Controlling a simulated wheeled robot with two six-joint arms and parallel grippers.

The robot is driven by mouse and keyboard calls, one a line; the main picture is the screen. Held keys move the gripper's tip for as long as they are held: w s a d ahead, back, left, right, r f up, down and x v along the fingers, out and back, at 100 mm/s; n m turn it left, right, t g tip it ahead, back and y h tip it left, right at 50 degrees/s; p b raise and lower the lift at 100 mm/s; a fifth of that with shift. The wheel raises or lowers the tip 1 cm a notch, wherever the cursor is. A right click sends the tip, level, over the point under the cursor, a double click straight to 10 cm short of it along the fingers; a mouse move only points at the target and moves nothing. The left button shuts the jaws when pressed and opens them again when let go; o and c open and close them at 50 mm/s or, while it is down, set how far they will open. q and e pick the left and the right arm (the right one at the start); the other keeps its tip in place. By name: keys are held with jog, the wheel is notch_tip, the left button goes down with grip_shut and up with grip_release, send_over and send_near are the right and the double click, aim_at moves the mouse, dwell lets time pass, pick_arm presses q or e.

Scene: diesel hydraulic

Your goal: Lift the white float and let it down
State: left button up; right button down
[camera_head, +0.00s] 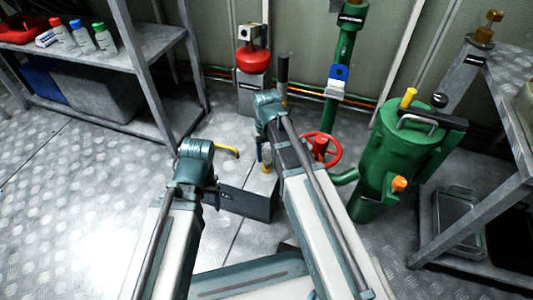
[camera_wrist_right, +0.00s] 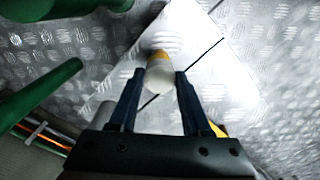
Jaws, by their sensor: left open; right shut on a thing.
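The white float (camera_wrist_right: 159,77) shows in the right wrist view as a pale rounded piece with a yellow-orange part at its far end. It sits between the two dark blue fingers of my right gripper (camera_wrist_right: 160,82), which is shut on it. In the head view my right arm reaches toward the floor in the middle, and its wrist and arm mostly hide the float. My left gripper (camera_head: 211,194) is low at the left of the middle, apart from the right one. It is open, and its fingers are largely hidden by its own wrist.
A green vessel (camera_head: 404,145) and a red handwheel (camera_head: 322,149) are close to the right arm. A metal shelf (camera_head: 153,40) with bottles is at the left, a bench (camera_head: 505,90) at the right.

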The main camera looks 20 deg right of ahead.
notch_tip(320, 180, up, 7)
jog(key=p, duration=0.7)
jog(key=shift+r, duration=0.2)
jog(key=shift+f, duration=0.1)
jog(key=shift+c, duration=1.7)
grip_release()
notch_tip(320, 180, up, 14)
jog(key=p, duration=1.3)
jog(key=shift+f, duration=0.15)
